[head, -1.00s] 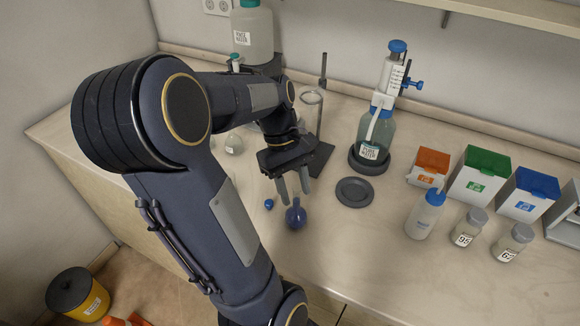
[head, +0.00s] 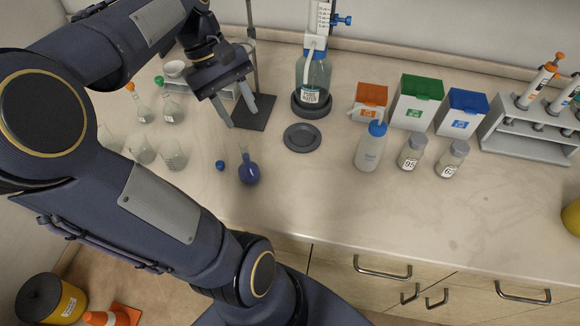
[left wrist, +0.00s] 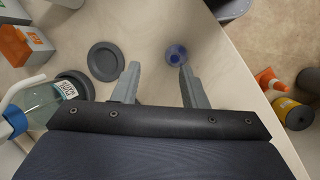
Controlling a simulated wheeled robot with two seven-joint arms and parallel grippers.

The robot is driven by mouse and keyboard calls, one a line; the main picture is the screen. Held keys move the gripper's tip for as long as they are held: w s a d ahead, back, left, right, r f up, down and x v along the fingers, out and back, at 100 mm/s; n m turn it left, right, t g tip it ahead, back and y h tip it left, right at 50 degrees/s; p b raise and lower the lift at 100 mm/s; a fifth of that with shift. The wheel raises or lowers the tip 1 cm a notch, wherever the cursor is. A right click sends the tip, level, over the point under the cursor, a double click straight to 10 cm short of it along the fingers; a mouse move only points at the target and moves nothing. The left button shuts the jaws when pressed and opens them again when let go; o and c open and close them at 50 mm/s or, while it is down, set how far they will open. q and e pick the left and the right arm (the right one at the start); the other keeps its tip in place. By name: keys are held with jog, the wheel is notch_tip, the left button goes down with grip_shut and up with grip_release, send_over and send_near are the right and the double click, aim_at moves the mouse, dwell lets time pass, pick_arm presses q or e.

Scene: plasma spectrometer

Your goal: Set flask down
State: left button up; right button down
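The flask (head: 249,172) is round-bottomed with blue liquid and a thin clear neck. It stands upright on the bench in the head view, and its round body shows from above in the left wrist view (left wrist: 176,54). My left gripper (head: 243,118) is open and empty, with its fingers apart, clear of the flask and behind it in the head view. The open fingers also show in the left wrist view (left wrist: 158,72), with the flask beyond their tips. A small blue stopper (head: 220,165) lies on the bench left of the flask. My right gripper is not in view.
A grey round plate (head: 302,138) lies right of the flask. A dispenser bottle (head: 314,75) and a stand (head: 252,113) are behind. Glass beakers (head: 172,154) are at left; a wash bottle (head: 370,148) is at right. The front right bench is clear.

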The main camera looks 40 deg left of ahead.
pick_arm(q)
jog(key=s+d+f+m+t, duration=0.1)
jog(key=d+f+m+t, duration=0.1)
jog(key=d+m, duration=0.4)
jog(key=s+d+f+m+t, duration=0.1)
jog(key=d+f+m, duration=0.4)
jog(key=d, duration=0.7)
jog(key=shift+s+d+m+t, duration=0.15)
jog(key=shift+s+m+t, duration=0.05)
jog(key=shift+m+t, duration=0.8)
